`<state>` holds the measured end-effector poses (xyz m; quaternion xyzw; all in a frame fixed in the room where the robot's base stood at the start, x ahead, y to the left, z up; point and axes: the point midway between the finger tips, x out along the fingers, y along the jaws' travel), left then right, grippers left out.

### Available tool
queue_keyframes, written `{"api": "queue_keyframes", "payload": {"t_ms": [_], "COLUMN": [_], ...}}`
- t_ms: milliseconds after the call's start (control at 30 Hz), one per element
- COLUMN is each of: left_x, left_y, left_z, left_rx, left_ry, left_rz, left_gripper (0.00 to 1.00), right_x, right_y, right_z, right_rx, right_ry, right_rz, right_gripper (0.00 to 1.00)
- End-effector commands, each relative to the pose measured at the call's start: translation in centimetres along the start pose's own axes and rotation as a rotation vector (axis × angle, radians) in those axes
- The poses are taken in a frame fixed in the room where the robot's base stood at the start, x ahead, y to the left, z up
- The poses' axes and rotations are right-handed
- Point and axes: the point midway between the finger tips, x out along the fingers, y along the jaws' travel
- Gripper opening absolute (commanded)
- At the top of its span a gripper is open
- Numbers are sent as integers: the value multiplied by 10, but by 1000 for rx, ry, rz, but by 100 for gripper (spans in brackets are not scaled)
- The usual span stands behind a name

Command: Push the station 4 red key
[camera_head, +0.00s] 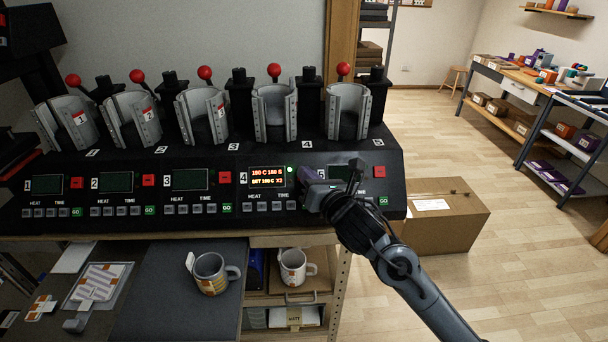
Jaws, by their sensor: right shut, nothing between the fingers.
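The mug press console (215,158) has a row of numbered stations. Station 4's screen (268,177) is lit with red and orange text, and a green lamp (290,169) glows beside it. My right gripper (304,174) is shut and empty, its tips at the panel just right of that screen. The station 4 red key is hidden behind the gripper. I cannot tell whether the tips touch it. Red keys of station 3 (224,177) and station 5 (379,171) show on either side. My left gripper is not in view.
Clamps with red-knobbed levers (274,71) stand along the top of the console. A cardboard box (447,225) stands right of the console.

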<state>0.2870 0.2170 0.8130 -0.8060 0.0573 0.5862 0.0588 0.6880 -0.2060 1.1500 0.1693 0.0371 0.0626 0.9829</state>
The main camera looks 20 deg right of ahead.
Motion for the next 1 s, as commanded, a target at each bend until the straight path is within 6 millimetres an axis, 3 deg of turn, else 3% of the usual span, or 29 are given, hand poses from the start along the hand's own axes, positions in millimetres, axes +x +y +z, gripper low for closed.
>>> {"api": "queue_keyframes", "payload": {"t_ms": [467, 1000], "left_x": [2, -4], "left_y": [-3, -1], "left_z": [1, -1], "left_rx": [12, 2], "left_ry": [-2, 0], "left_rz": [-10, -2], "left_gripper": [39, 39], "right_x": [2, -11], "right_y": [-2, 8], "right_z": [-1, 8], "right_rx": [0, 0], "right_ry": [0, 0], "right_rz": [0, -1], "right_gripper": [0, 0]}}
